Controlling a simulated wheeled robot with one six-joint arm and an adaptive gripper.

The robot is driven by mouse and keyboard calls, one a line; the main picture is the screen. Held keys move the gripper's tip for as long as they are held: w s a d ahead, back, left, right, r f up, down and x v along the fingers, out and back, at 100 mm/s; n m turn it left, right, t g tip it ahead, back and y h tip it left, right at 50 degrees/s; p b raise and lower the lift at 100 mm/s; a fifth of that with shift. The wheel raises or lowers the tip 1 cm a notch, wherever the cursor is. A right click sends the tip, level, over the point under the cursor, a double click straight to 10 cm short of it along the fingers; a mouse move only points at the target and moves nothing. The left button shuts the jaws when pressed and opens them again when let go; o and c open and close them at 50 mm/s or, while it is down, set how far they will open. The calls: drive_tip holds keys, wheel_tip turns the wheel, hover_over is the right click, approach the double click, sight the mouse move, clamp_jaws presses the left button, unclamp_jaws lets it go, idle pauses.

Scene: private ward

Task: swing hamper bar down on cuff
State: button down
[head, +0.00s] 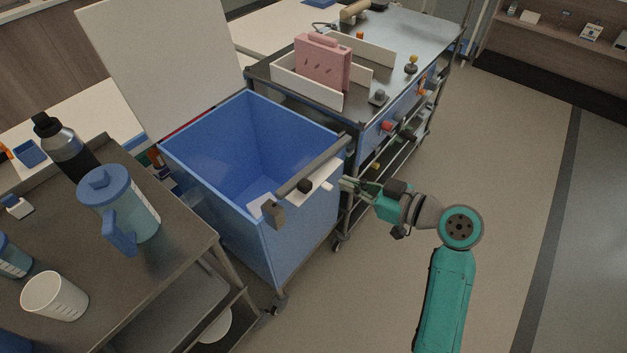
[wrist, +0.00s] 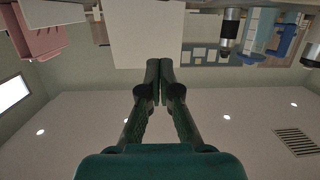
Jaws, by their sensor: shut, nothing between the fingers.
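The blue hamper (head: 295,235) stands open in the head view, with its large white lid (head: 165,60) raised at the back. A grey bar (head: 312,167) runs along the hamper's near right rim, with a dark block (head: 274,213) at its lower left end. A white strip (head: 317,188) with a black knob (head: 304,186) lies just below the bar. I cannot pick out a cuff for certain. My gripper (head: 344,184) is shut and empty, just right of the strip's right end; contact is unclear. Its closed fingertips (wrist: 159,66) show in the wrist view before the lid (wrist: 148,35).
A steel cart (head: 190,225) at left holds a blue jug (head: 120,205), a dark bottle (head: 65,150) and a white cup (head: 54,296). Behind the hamper, another cart (head: 425,38) carries a pink case (head: 322,66). Floor (head: 530,170) at right is clear.

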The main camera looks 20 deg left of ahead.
drive_tip(key=m, duration=0.1)
hover_over(308, 191)
drive_tip(key=w+d, duration=0.1)
drive_tip(key=f, duration=0.2)
drive_tip(key=shift+s+d+f+m, duration=0.15)
drive_tip(key=shift+f+m, duration=0.25)
drive_tip(key=shift+f, duration=1.4)
drive_tip(key=shift+s+f, duration=0.2)
drive_tip(key=shift+f, duration=0.7)
drive_tip(key=shift+s+f, duration=0.2)
drive_tip(key=shift+f, duration=0.7)
